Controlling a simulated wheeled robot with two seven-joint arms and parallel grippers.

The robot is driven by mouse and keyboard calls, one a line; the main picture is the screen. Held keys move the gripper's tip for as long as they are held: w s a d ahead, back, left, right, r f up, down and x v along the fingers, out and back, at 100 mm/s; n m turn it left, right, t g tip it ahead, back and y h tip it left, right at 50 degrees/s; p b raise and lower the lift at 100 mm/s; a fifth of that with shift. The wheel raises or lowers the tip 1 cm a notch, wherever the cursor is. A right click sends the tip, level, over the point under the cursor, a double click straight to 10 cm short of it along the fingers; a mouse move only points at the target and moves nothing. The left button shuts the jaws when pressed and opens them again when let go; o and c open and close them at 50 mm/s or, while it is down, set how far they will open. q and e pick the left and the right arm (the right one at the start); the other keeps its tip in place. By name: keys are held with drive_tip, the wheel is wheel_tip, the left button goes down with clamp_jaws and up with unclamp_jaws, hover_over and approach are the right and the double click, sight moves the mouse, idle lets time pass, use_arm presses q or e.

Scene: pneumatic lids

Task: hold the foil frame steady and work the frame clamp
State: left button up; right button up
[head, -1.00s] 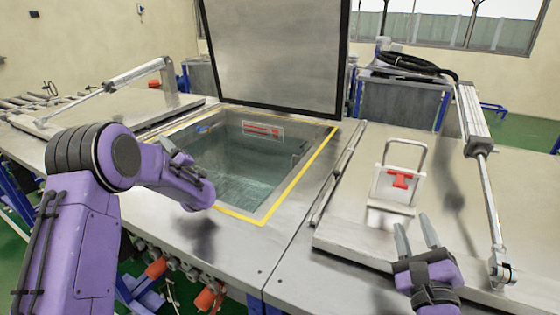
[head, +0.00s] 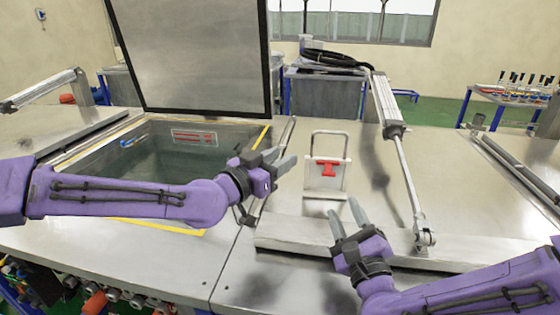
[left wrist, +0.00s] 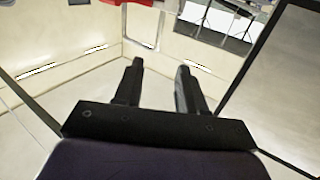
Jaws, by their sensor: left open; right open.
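The foil frame (head: 315,181) is a pale upright plate with a grey wire loop on top, standing on the steel lid at centre right. The red frame clamp (head: 326,169) sits on its face. My left gripper (head: 281,158) is open and empty, left of the frame and apart from it. It also shows open in the left wrist view (left wrist: 160,67), with only walls and window beyond its fingers. My right gripper (head: 346,209) is open and empty, in front of the frame and slightly right, its fingers pointing at the frame's lower edge without visible contact.
An open tank (head: 160,165) with a yellow rim lies left, partly hidden by my left arm. Its raised lid (head: 190,55) stands behind. A pneumatic cylinder (head: 386,105) and its rod rise right of the frame. The lid top between frame and rod is free.

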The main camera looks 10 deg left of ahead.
sight(312, 143)
use_arm(q)
drive_tip(key=x, duration=1)
drive_tip(key=shift+w+d+f, duration=0.1)
drive_tip(key=shift+d+f, duration=0.2)
drive_tip(key=shift+d, duration=0.05)
clamp_jaws()
use_arm(e)
drive_tip(key=c, duration=0.4)
drive_tip(key=shift+m+t, duration=0.3)
drive_tip(key=shift+t, duration=0.2)
drive_tip(key=r, duration=0.3)
drive_tip(key=a+r, duration=0.1)
drive_tip(key=r, duration=0.1)
drive_tip(key=shift+w+r, duration=0.15)
drive_tip(key=shift+r, duration=0.05)
clamp_jaws()
wheel_tip(312, 143, up, 9)
drive_tip(key=w+d+m+h, duration=0.1)
drive_tip(key=w+m+h, duration=0.1)
drive_tip(key=m+h, duration=0.55)
drive_tip(key=s+a+f+m+g+y, duration=0.1)
drive_tip(key=s+a+f+m+g, duration=0.1)
drive_tip(key=s+g, duration=0.4)
drive_tip(key=a+m+g, duration=0.1)
drive_tip(key=m+g, duration=0.1)
drive_tip(key=g, duration=0.1)
